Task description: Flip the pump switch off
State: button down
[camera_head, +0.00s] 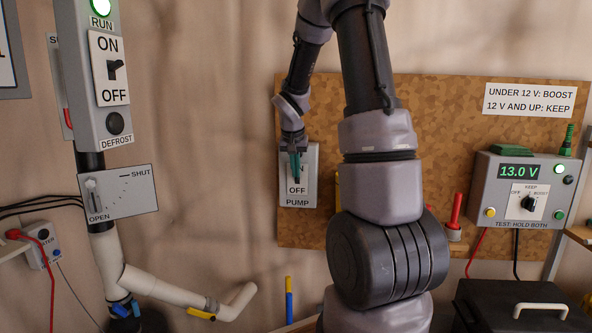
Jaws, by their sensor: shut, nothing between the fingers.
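The pump switch (297,202) is a light grey wall plate labelled PUMP, with OFF printed on its lower part. It is mounted at the left edge of the brown board. My gripper (296,176) is shut with nothing in it, its greenish fingertips in front of the upper middle of the plate. The fingers cover the switch lever and the upper label, so I cannot tell the lever's position or whether the fingertips touch it.
A grey control box (95,75) with a RUN light and an ON/OFF switch stands at the left, above an OPEN/SHUT lever plate (135,192). A charger box (526,200) reading 13.0 V is at the right. A black case (490,300) sits lower right.

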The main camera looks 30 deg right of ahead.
jog(key=shift+f, duration=0.1)
jog(key=shift+s+a+f, duration=0.4)
jog(key=shift+s+f, duration=0.2)
jog(key=shift+f, duration=0.25)
jog(key=shift+r, duration=0.1)
jog(key=shift+r, duration=0.7)
